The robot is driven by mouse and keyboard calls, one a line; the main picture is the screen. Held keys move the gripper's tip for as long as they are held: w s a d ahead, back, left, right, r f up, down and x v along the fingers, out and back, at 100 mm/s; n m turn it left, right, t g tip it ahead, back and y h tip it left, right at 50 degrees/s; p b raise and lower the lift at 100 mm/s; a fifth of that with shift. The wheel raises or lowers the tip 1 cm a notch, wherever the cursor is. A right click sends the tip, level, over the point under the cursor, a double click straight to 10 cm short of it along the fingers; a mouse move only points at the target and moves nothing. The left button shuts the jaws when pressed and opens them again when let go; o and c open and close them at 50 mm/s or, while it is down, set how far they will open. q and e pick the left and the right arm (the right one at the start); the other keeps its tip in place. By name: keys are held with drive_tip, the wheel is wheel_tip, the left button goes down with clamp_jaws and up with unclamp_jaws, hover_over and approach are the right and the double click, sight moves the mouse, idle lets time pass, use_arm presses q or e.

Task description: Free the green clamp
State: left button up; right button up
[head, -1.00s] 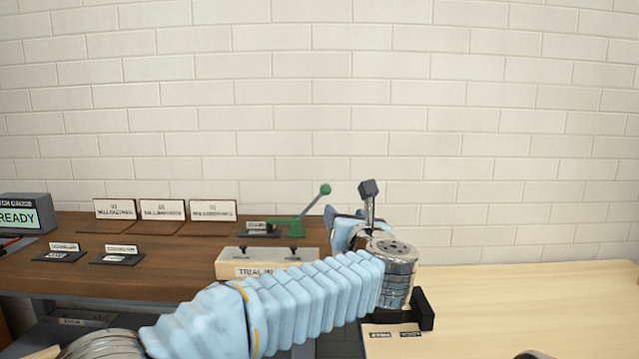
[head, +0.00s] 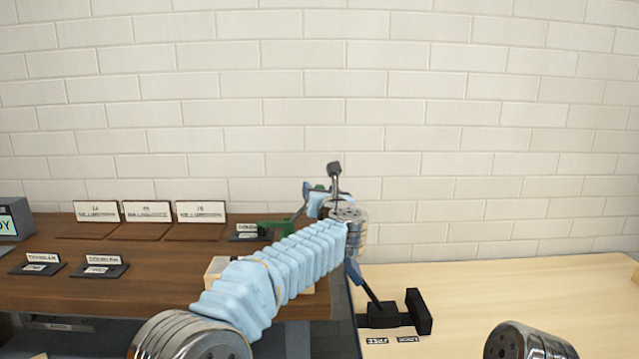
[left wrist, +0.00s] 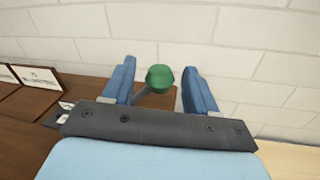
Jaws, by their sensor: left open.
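The green clamp (head: 272,231) sits on the dark wooden bench, partly hidden behind my left arm. Its grey lever slants up to the right to a round green knob (head: 319,188). My left gripper (head: 318,194) is at the knob, with its blue fingers open. In the left wrist view the green knob (left wrist: 160,78) shows in the gap between the two blue fingers of the gripper (left wrist: 160,90), with visible space on both sides. The clamp body is hidden in that view. My right gripper is out of view.
A black fixture (head: 418,312) with a blue-handled lever (head: 354,272) stands on the pale table, behind LOCK and FREE labels (head: 390,340). A pale block (head: 214,270) is mostly hidden by my arm. Several sign cards (head: 147,211) stand left. The pale table's right is largely clear.

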use_arm(q)
drive_tip(key=shift+w+a, duration=0.1)
drive_tip(key=shift+w, duration=0.45)
clamp_jaws()
